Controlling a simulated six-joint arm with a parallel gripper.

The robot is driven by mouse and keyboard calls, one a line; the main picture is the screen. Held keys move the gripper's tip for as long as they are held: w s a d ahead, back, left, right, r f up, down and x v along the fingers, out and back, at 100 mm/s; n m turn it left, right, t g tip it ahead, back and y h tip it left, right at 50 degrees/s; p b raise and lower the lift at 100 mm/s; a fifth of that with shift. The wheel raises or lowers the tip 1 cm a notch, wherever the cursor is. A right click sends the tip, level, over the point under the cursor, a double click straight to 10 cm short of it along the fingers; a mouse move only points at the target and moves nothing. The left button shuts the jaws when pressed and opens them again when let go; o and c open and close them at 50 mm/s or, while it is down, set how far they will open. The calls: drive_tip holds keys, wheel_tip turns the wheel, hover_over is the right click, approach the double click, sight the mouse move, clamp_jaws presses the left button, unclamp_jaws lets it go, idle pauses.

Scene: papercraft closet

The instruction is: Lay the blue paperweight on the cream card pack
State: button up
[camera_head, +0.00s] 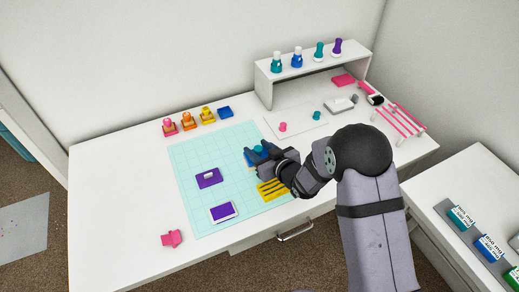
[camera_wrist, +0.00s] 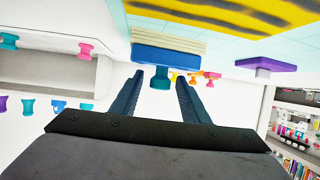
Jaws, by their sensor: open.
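In the wrist view, where the scene appears upside down, the blue paperweight (camera_wrist: 168,60) is a flat blue slab with a teal knob. It lies against the face of the cream card pack (camera_wrist: 170,38), looking flat and in contact with it. In the head view only its teal knob (camera_head: 258,148) shows clearly; my gripper hides most of the slab and the pack. My gripper (camera_head: 262,161) is open above the mat, and its two fingers (camera_wrist: 161,77) appear on either side of the knob in the wrist view. I cannot tell whether they touch it.
A yellow striped pack (camera_head: 272,190) lies just in front of my gripper. A purple block with a pale handle (camera_head: 209,178) and a purple-and-white pack (camera_head: 223,212) lie left on the cutting mat (camera_head: 195,150). Stamps (camera_head: 187,121) stand behind; a shelf (camera_head: 315,60) is at the back.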

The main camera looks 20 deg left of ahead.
drive_tip(key=shift+r, duration=0.1)
drive_tip(key=shift+r, duration=0.15)
drive_tip(key=shift+s+d, duration=0.15)
drive_tip(key=shift+d, duration=0.1)
drive_tip(key=b+v, duration=0.1)
drive_tip(key=v, duration=1)
drive_tip(key=shift+s+d+r, duration=0.1)
drive_tip(key=shift+d+r, duration=0.05)
drive_tip(key=shift+r, duration=0.05)
